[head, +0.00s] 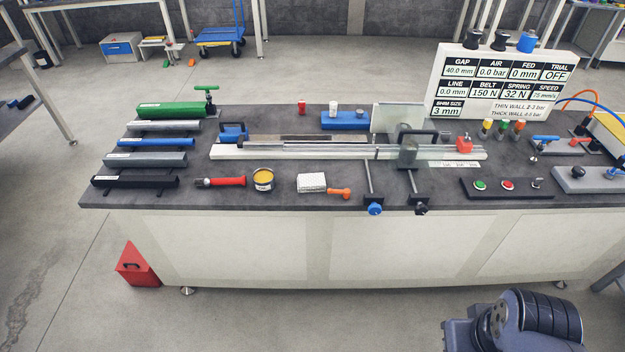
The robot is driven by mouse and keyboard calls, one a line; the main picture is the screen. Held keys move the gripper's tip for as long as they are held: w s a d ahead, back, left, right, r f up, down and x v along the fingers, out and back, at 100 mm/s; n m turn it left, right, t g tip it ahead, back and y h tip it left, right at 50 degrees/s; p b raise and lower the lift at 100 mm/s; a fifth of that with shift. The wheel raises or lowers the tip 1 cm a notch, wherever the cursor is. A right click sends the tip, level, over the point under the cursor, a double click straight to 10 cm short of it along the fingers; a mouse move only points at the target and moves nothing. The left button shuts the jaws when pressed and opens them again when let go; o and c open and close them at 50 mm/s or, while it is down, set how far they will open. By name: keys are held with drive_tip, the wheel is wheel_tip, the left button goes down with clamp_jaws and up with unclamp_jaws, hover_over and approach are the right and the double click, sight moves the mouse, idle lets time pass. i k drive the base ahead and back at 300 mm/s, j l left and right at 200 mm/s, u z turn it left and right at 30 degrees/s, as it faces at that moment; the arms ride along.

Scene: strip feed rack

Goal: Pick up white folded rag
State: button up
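The white folded rag (311,182) lies on the dark bench top near its front edge, left of the middle, in the head view. It looks like a small white pad with a faint pattern. An orange-handled tool (340,193) lies close to its right front corner; I cannot tell if they touch. A round tin with a yellow top (263,180) stands to its left. Part of my arm shows at the bottom right, well away from the rag. My gripper is not in view.
Behind the rag runs a long pale rail (270,151) on the bench (225,196). To the right, clamp rods with a blue knob (375,209) overhang the front edge. A red-handled tool (226,181) lies left of the tin. A red box (135,264) stands on the floor.

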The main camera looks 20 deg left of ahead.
sight(311, 182)
drive_tip(key=i+j+u, duration=0.15)
drive_tip(key=j, duration=0.35)
drive_tip(key=i+j+u, duration=0.15)
drive_tip(key=i+j, duration=0.15)
drive_tip(key=j, duration=0.15)
drive_tip(key=i+j+u, duration=0.15)
drive_tip(key=i+j, duration=0.15)
drive_tip(key=i+j+u, duration=0.15)
drive_tip(key=i+j, duration=0.15)
drive_tip(key=j, duration=0.2)
